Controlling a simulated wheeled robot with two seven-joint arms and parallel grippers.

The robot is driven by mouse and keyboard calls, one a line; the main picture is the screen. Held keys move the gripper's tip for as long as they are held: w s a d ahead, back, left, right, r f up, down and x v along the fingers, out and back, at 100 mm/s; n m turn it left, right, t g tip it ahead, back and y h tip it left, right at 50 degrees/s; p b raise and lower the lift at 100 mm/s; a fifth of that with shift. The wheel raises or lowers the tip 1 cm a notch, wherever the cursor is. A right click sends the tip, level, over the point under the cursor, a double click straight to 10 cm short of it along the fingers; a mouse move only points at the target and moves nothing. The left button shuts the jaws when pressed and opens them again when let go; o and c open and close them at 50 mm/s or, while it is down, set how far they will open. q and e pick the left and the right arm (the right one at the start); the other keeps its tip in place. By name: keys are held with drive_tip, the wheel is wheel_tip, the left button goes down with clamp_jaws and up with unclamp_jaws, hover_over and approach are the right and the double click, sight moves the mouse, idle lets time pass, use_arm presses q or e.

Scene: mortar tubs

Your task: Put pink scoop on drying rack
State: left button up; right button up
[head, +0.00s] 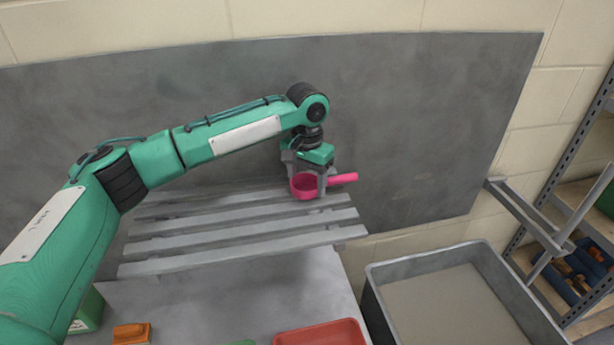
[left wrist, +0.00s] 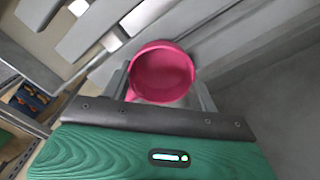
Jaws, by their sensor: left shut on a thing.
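The pink scoop (head: 304,185) has a round cup and a short handle pointing right in the head view. My left gripper (head: 321,186) is shut on it, with the fingers at the scoop where cup and handle meet. In the left wrist view the scoop's cup (left wrist: 162,72) shows between the fingers, its open side toward the camera. The grey slatted drying rack (head: 240,233) lies below and around the gripper, and the scoop is over its back right part. I cannot tell whether the scoop touches the slats. My right gripper is not in view.
A grey panel (head: 430,110) stands close behind the rack. A large grey tub (head: 450,300) stands at the lower right. A red tray (head: 320,334), an orange object (head: 131,333) and a green container (head: 88,311) are at the front. Shelving (head: 580,200) stands far right.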

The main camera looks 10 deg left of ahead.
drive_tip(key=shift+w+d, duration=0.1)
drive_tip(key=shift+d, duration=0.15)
use_arm(q)
drive_tip(key=o, duration=1)
drive_tip(key=shift+f, duration=0.1)
drive_tip(key=shift+o, duration=0.2)
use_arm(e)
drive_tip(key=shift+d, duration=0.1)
use_arm(q)
drive_tip(key=shift+r+b, duration=0.35)
drive_tip(key=shift+r, duration=0.05)
wheel_tip(320, 180, up, 12)
drive_tip(key=b, duration=0.4)
drive_tip(key=shift+f, duration=0.25)
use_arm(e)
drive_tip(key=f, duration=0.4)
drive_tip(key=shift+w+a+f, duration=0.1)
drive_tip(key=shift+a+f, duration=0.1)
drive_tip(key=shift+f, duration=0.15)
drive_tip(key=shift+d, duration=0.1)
